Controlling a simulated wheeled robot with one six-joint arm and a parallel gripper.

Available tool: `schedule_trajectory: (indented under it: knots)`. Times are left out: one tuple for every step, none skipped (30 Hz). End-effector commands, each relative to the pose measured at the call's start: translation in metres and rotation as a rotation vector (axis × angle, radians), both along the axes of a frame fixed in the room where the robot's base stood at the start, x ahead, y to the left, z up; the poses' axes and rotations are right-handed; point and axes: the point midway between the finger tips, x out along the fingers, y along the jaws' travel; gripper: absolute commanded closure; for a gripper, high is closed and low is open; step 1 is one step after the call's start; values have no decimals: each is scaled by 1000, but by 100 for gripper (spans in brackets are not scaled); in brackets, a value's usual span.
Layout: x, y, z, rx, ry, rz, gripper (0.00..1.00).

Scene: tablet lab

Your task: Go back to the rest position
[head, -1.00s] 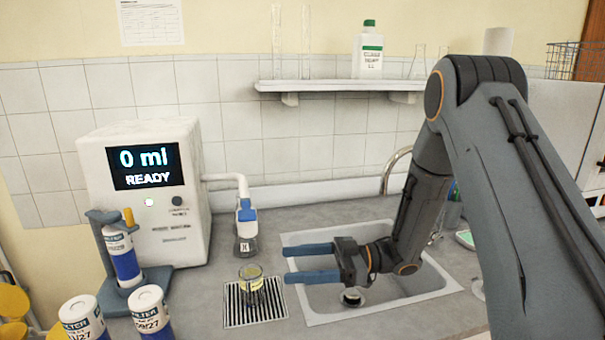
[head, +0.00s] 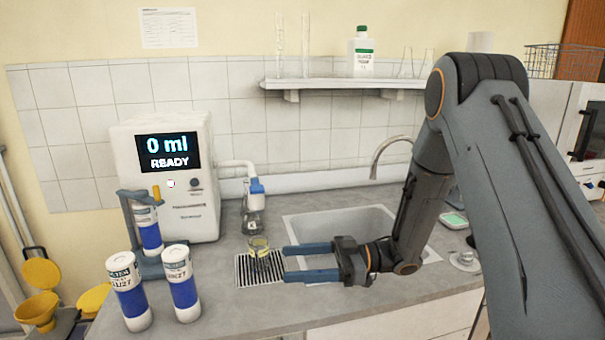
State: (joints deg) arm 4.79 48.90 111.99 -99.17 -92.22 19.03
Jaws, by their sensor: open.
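A glass flask with a blue top (head: 255,205) is at the dispenser's spout. My arm hides the right part of the sink.
Two filter cartridges (head: 127,288) (head: 181,282) stand at the counter's front left. Another cartridge (head: 148,228) sits in a blue-grey holder. A shelf (head: 340,84) with glassware and a bottle (head: 363,55) hangs behind. Yellow funnel-like items (head: 38,309) are at lower left.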

Motion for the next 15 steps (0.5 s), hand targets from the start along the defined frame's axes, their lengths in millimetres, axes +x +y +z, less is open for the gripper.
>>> schedule_trajectory:
  knots:
    - [5,1,2,-14,-12,-25,36]
    - [8,2,2,-23,-17,-40,36]
    - [13,2,2,-36,-24,-62,36]
    - [16,3,2,-46,-29,-79,36]
    - [19,3,2,-56,-33,-95,36]
    - [25,3,3,-70,-42,-121,36]
    - [28,3,3,-83,-48,-140,36]
    - [32,3,3,-93,-52,-160,36]
    - [38,2,4,-113,-60,-192,36]
    - [43,1,4,-127,-66,-215,36]
    - [48,0,4,-144,-72,-244,36]
    - [55,-1,5,-166,-77,-281,36]
    - [61,-3,5,-184,-83,-312,36]
    - [66,-5,6,-204,-87,-343,36]
    - [74,-9,7,-232,-92,-388,36]
